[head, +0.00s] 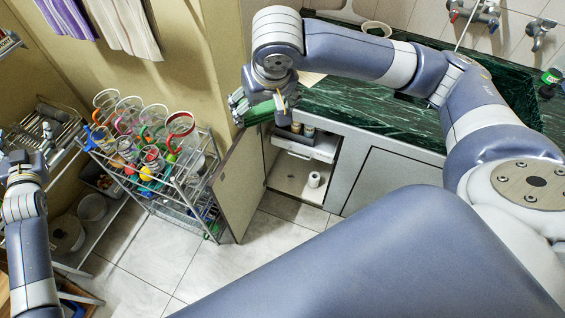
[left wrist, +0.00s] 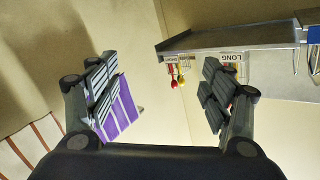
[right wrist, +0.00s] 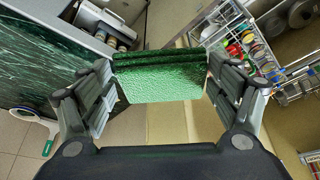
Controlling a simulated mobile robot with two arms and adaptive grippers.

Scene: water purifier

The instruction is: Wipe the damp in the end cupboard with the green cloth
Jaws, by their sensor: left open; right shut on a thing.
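The green cloth (head: 260,113) is in my right gripper (head: 268,98), above the open cupboard door (head: 240,184). In the right wrist view the folded cloth (right wrist: 160,82) spans between the two fingers. The end cupboard (head: 296,178) stands open under the green marble counter (head: 350,108). A white drawer or shelf with small jars shows in its upper part, and a small white roll-shaped thing (head: 314,179) stands on its floor. I cannot make out any damp. My left gripper (left wrist: 160,98) is open and empty, far left of the cupboard.
A wire rack (head: 165,180) with several colourful-handled jugs stands left of the cupboard door. Striped towels (head: 125,25) hang on the wall. A closed cupboard door (head: 388,178) is to the right. The tiled floor (head: 140,255) in front is clear. A wall shelf (left wrist: 230,38) is near my left gripper.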

